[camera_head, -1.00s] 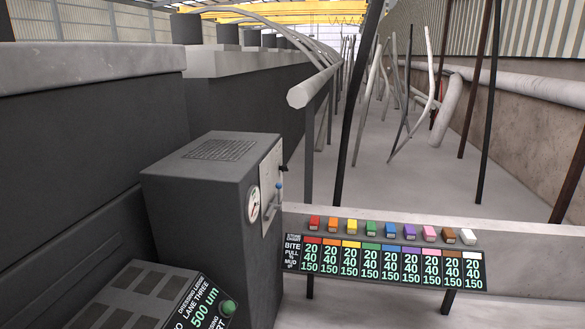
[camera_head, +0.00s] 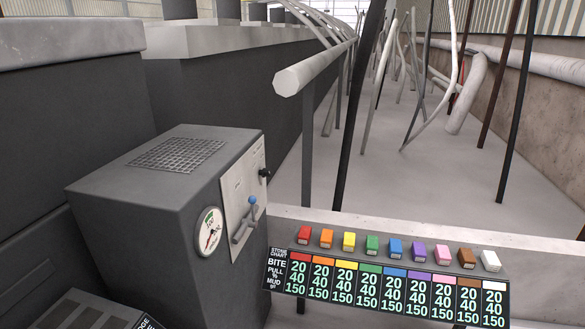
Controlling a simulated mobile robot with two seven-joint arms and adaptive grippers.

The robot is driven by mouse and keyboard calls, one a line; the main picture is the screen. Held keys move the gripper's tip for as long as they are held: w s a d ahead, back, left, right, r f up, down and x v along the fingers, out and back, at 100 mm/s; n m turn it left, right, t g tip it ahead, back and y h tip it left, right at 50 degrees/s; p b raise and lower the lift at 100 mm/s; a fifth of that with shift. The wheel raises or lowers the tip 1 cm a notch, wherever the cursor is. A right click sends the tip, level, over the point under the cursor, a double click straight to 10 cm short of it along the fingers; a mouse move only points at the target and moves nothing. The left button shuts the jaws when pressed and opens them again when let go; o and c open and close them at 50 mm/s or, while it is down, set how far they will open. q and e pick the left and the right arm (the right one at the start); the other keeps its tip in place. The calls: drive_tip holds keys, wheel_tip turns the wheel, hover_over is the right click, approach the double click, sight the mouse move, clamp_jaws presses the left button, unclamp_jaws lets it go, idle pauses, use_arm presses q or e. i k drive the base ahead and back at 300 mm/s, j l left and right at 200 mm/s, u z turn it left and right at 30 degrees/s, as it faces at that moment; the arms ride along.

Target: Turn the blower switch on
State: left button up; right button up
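A dark grey cabinet (camera_head: 165,205) with a vent grille on top stands at the left centre. Its right-hand face carries a round dial gauge (camera_head: 208,231) and a pale plate (camera_head: 243,190). On the plate is a grey lever with a blue knob (camera_head: 252,201), and a small black knob (camera_head: 265,173) sits at the plate's right edge. I cannot tell which of these is the blower switch; the plate's lettering is too small to read. Neither of my grippers shows.
A ledge to the right holds a row of coloured blocks (camera_head: 396,246) above a number chart (camera_head: 390,289). A dark panel (camera_head: 85,312) is at the lower left. Pale and dark poles (camera_head: 360,110) stand behind. A thick pale rail (camera_head: 312,69) runs back above the floor.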

sight(264, 173)
drive_tip(key=i+l, duration=0.3)
drive_tip(key=l, duration=0.15)
drive_tip(key=i+l+z, duration=0.1)
drive_tip(key=i+l, duration=0.2)
drive_tip(key=l, duration=0.15)
drive_tip(key=i+l, duration=0.1)
drive_tip(key=l, duration=0.2)
drive_tip(key=i+l, duration=0.1)
drive_tip(key=l, duration=0.2)
drive_tip(key=i+l+z, duration=0.1)
drive_tip(key=l, duration=0.25)
